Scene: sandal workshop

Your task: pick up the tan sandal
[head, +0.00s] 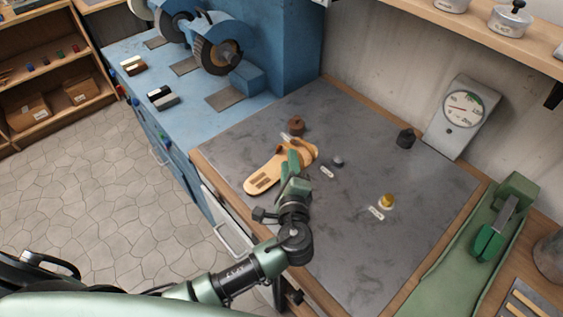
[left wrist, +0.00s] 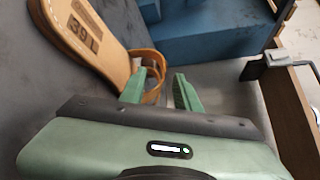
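The tan sandal (head: 262,179) lies on the grey slab of the bench, near its left edge in the head view. In the left wrist view its sole (left wrist: 88,38) bears a dark "39 L" mark, and its tan strap (left wrist: 153,62) arches beside the fingers. My left gripper (head: 292,163) is over the sandal at its strap end and hides part of it. In the left wrist view the two green fingers (left wrist: 160,90) stand apart, with the strap close to the left finger; I cannot tell whether they touch. My right gripper is not in view.
On the slab (head: 345,255) stand a brown weight (head: 297,125) close behind the sandal, a small grey weight (head: 338,161), a brass weight (head: 387,201) and a black weight (head: 405,138). A dial gauge (head: 462,112) stands behind. A blue grinder bench (head: 190,110) adjoins at the left.

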